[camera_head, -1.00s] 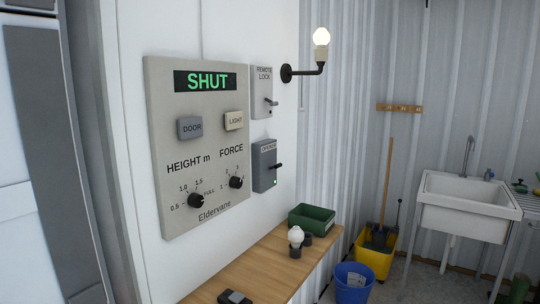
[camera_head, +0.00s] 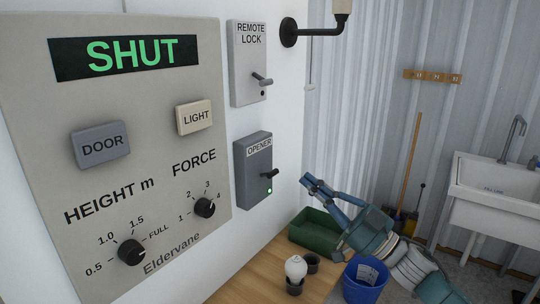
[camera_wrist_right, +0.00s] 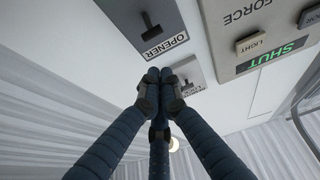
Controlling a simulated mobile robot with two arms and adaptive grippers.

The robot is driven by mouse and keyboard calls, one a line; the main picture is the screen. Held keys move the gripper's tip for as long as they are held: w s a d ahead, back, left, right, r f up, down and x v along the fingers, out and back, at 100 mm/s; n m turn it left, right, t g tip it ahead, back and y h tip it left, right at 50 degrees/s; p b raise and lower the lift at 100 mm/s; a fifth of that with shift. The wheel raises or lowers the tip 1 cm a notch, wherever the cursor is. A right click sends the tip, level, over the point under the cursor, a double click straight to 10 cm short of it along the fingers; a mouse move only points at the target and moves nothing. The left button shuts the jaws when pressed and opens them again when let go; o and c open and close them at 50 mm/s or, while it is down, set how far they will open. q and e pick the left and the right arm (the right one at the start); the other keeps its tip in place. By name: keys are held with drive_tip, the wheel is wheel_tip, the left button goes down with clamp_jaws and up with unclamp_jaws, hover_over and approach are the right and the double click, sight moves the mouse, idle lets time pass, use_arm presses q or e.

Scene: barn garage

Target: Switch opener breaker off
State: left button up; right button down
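The opener breaker (camera_head: 246,178) is a dark grey wall box labelled OPENER. Its black lever (camera_head: 270,174) sticks out to the right, and a green lamp (camera_head: 269,191) glows below it. In the right wrist view the breaker (camera_wrist_right: 132,12) shows upside down at the top. My right gripper (camera_head: 306,180) is to the right of the breaker, apart from its lever, with its fingers pointing up and left. In the right wrist view its fingertips (camera_wrist_right: 158,76) are together, with nothing between them. My left gripper is not in view.
The remote lock box (camera_head: 246,80) is above the breaker. The control panel (camera_head: 60,160) is left, its display reading SHUT. A lamp bracket (camera_head: 289,32) juts out above. Below, a wooden bench (camera_head: 238,290) holds a green bin (camera_head: 310,236) and a white bulb (camera_head: 295,268).

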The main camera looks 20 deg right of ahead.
drive_tip(key=r, duration=0.1)
wheel_tip(320, 180, up, 5)
drive_tip(key=p, duration=0.4)
hover_over(267, 174)
drive_tip(key=d, duration=0.2)
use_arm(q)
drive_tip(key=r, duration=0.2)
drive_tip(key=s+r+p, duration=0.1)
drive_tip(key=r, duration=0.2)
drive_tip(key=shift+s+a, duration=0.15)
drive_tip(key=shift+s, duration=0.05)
use_arm(e)
drive_tip(key=shift+n+y, duration=0.3)
drive_tip(key=shift+y, duration=0.1)
drive_tip(key=f, duration=0.4)
drive_tip(key=shift+s+d+f, duration=0.1)
drive_tip(key=shift+s+d, duration=0.25)
drive_tip(key=shift+s, duration=0.05)
